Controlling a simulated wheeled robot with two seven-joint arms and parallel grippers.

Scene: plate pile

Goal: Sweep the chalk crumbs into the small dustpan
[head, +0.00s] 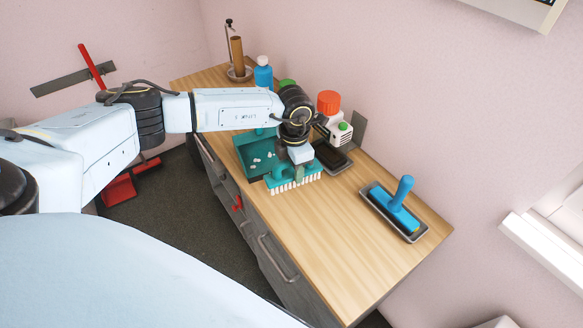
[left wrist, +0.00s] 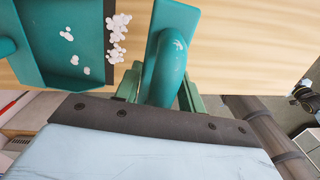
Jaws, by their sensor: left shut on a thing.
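The teal dustpan (head: 246,149) lies on the wooden worktop, just left of the brush. Several white chalk crumbs (head: 254,164) lie inside it. In the left wrist view the dustpan (left wrist: 95,25) is at the upper left, with loose crumbs (left wrist: 70,36) inside and a cluster of crumbs (left wrist: 117,36) along its dark lip, on the side facing the brush. My left gripper (head: 298,172) is shut on the handle of a teal brush (head: 311,176) with white bristles. The brush handle (left wrist: 166,66) shows in the left wrist view. My right gripper is not in view.
A blue-handled tool (head: 401,196) lies on a dark tray at the right. Behind the brush stand a dark tray (head: 332,158), an orange-capped container (head: 329,103) and a blue bottle (head: 263,75). The front of the worktop (head: 325,235) is clear.

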